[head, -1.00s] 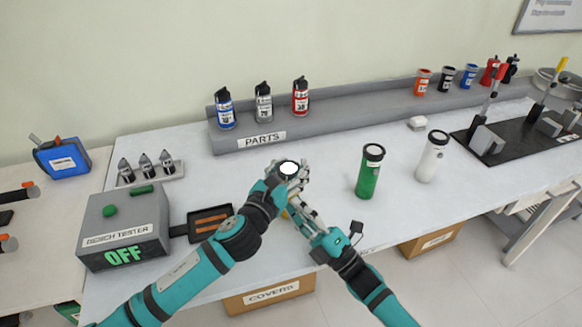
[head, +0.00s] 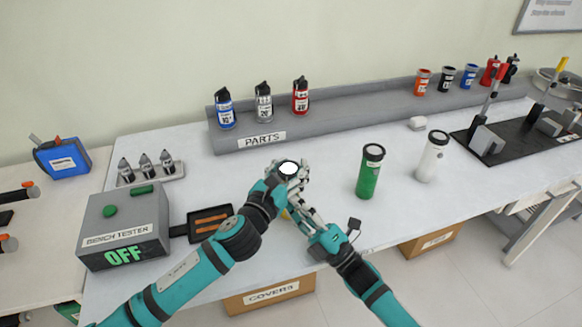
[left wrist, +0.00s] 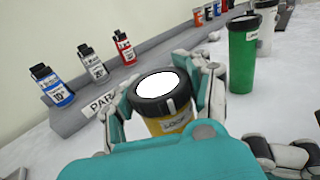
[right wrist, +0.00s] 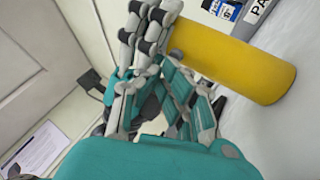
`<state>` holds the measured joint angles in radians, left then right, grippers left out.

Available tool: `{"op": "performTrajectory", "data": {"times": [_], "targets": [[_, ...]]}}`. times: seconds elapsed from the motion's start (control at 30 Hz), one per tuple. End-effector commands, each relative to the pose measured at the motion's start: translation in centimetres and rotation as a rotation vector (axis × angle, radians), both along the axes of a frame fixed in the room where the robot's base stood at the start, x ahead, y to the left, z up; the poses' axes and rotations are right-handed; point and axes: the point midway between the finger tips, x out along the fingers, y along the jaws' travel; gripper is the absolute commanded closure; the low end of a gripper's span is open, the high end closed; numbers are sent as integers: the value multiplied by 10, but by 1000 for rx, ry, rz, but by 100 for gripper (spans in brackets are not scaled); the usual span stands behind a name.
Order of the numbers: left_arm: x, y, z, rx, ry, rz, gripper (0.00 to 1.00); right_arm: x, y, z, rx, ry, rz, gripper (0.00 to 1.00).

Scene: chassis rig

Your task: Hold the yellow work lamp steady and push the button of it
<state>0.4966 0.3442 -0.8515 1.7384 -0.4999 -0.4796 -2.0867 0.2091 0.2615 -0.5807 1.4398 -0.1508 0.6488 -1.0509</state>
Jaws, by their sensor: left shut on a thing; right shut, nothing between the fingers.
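The yellow work lamp (left wrist: 170,124) stands upright in my left gripper (left wrist: 190,90), whose fingers are closed around it. Its dark-rimmed top has a bright white face, which also shows in the head view (head: 289,168). In the right wrist view the lamp's yellow body (right wrist: 245,66) lies across the upper right. A small dark round knob, seemingly the button (right wrist: 177,54), is on its side. My right gripper (right wrist: 158,18) is shut and empty, with its fingertips beside the lamp near this knob. I cannot tell whether they touch it.
A green lamp (head: 370,175) and a white lamp (head: 432,158) stand to the right on the bench. The grey bench tester (head: 125,232), reading OFF, and a dark tray (head: 195,236) are to the left. Several bottles stand on the grey parts shelf (head: 345,116) behind.

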Motion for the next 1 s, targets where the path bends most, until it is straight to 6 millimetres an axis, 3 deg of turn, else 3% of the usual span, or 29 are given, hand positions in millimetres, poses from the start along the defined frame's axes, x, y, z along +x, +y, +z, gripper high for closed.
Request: {"op": "performTrajectory", "data": {"times": [0.67,1.0], "targets": [[-2,-2,-1,-1,2,-5,100,7,1,1,1,-1,-2,100],[-1,-1,-1,0,2,-2,100,-7,-3,2,2,-2,0,100]]}}
